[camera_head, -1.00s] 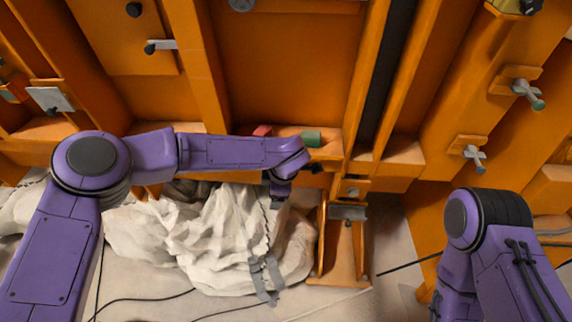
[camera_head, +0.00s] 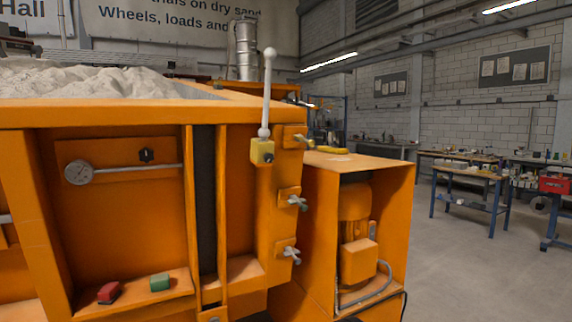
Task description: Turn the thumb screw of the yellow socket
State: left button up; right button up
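The yellow socket (camera_head: 262,151) is a small block on the orange frame, near its upper right corner. A pale lever (camera_head: 266,95) with a white ball knob stands upright in it. A small dark spot (camera_head: 269,158) on the socket's front may be its thumb screw; it is too small to tell its form. Neither of my grippers is in view.
Several metal clamp screws (camera_head: 297,203) stick out of the frame's right side below the socket. A red block (camera_head: 109,292) and a green block (camera_head: 160,282) sit on a low ledge.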

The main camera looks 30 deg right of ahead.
aim_at(268, 157)
jog(key=z, duration=0.4)
jog(key=i, duration=1.05)
jog(key=u, duration=0.8)
jog(key=k, duration=0.75)
jog(key=z, duration=1)
